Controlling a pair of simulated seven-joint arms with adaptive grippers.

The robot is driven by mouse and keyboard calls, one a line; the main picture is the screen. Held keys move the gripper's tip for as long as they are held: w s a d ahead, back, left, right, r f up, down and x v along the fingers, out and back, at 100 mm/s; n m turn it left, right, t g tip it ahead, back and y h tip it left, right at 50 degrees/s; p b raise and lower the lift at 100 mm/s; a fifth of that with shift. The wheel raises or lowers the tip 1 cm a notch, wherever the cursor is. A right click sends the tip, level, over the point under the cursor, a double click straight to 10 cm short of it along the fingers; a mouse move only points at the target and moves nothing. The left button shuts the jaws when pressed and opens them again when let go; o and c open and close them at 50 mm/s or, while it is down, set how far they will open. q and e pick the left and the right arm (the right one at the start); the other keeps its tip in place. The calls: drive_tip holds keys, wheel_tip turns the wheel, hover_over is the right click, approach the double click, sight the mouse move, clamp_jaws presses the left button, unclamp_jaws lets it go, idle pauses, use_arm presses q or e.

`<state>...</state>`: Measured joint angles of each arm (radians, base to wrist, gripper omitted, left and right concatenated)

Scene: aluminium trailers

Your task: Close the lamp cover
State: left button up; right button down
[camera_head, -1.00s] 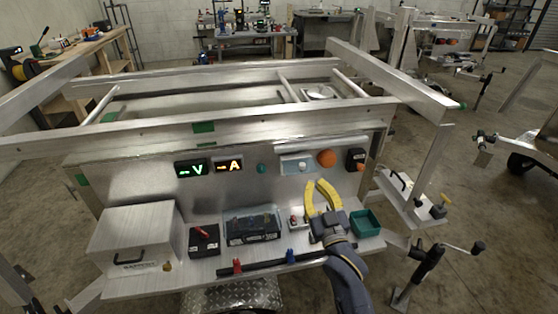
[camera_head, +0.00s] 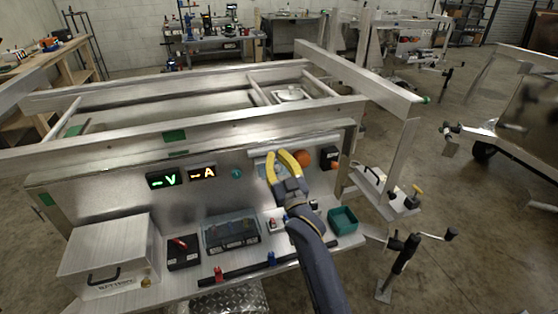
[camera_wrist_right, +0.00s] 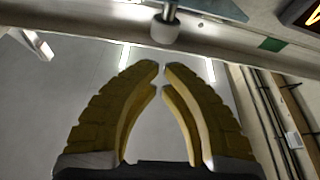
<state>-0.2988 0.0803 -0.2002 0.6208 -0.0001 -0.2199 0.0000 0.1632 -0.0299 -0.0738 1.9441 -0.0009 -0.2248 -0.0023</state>
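The lamp cover (camera_head: 260,170) is a small pale-blue plate on the upright metal panel, right of the green and orange displays. My right gripper (camera_head: 276,153) hides most of it in the head view. In the right wrist view, a plate edge (camera_wrist_right: 205,7) and a round grey knob (camera_wrist_right: 165,29) show at the top. The yellow fingertips (camera_wrist_right: 162,68) are just short of the knob, with a narrow gap between them and nothing held. I cannot tell whether they touch the cover or how far it stands open. My left gripper is not in view.
An orange dome (camera_head: 302,158) and a black box (camera_head: 328,157) sit right of the cover. A frame beam (camera_head: 200,130) runs above the panel.

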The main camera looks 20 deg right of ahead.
drive_tip(key=shift+d+f, duration=0.1)
drive_tip(key=shift+f, duration=1)
